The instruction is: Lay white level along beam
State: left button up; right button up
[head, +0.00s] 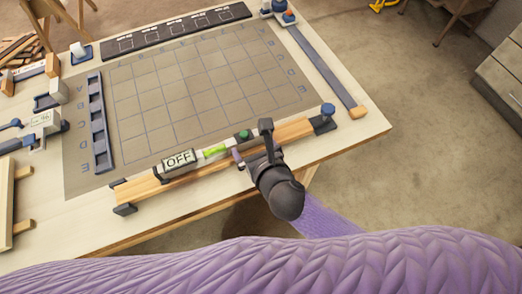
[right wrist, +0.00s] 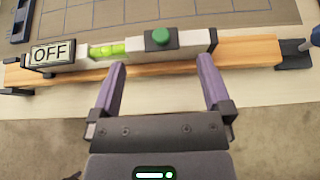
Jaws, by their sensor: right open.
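The white level (head: 228,147) has an "OFF" panel, a green vial and a green knob. It lies lengthwise along the wooden beam (head: 146,188), roughly parallel to it; I cannot tell whether its whole underside touches. The level (right wrist: 137,47) and beam (right wrist: 252,49) also show in the right wrist view, with the beam sticking out past both level ends. My right gripper (head: 252,142) is open, its two purple fingers apart at the near side of the level, below the knob; they also show in the right wrist view (right wrist: 162,63). My left gripper is not in view.
Dark holders (head: 124,209) stand at the beam's ends on the pale table. Behind is a bare grid mat (head: 190,85). A slotted dark rack (head: 98,122) stands left of it, and a long dark bar (head: 325,65) lies at right. The table's front edge is close.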

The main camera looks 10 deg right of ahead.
jog(key=p+v, duration=0.1)
jog(key=v, duration=0.5)
jog(key=s+d+f+m+g+h, duration=0.1)
jog(key=s+d+f+m+g, duration=0.2)
jog(key=f+m, duration=0.4)
jog(key=s+d+f+m+g+h, duration=0.1)
jog(key=s+d+f+m, duration=0.1)
jog(key=d+f+m, duration=0.35)
jog(key=s+d+f+m+g+h, duration=0.1)
jog(key=s+d+f+m+g, duration=0.15)
jog(key=f+m, duration=0.5)
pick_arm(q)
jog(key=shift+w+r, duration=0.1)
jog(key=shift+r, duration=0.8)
pick_arm(e)
jog(key=s+d+f+m+g, duration=0.1)
jog(key=s+f+m, duration=0.3)
jog(key=s+m, duration=0.4)
jog(key=s+d+f+m+g, duration=0.2)
jog(key=s+f+m+g, duration=0.1)
jog(key=s+m, duration=0.6)
jog(key=shift+s+d+f+h, duration=0.15)
jog(key=shift+d+f+h, duration=0.15)
jog(key=shift+f+h, duration=0.15)
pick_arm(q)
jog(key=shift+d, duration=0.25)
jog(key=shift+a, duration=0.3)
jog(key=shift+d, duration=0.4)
